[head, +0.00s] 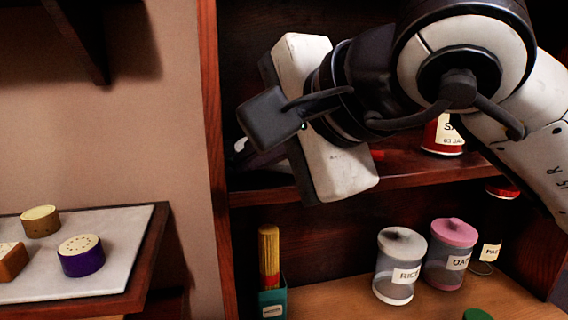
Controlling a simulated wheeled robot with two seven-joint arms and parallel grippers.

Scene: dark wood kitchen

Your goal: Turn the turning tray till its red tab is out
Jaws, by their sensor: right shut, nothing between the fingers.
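My right gripper (252,157) reaches in from the upper right, in front of the upper shelf of a dark wood cupboard. Its pale body covers most of the left half of that shelf. The fingers are mostly hidden behind the body; the gripper is shut and empty. A small red piece (376,155) shows just right of the gripper body at shelf height. It may be the red tab, but I cannot tell. The turning tray itself is not clearly visible, so I cannot tell whether the fingers touch it. My left gripper is not in view.
A red jar with a white label (443,136) stands on the upper shelf (420,171). Below are a rice jar (398,268), an oats jar (450,255), a dark bottle (493,235) and a teal box (271,303) of yellow sticks.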

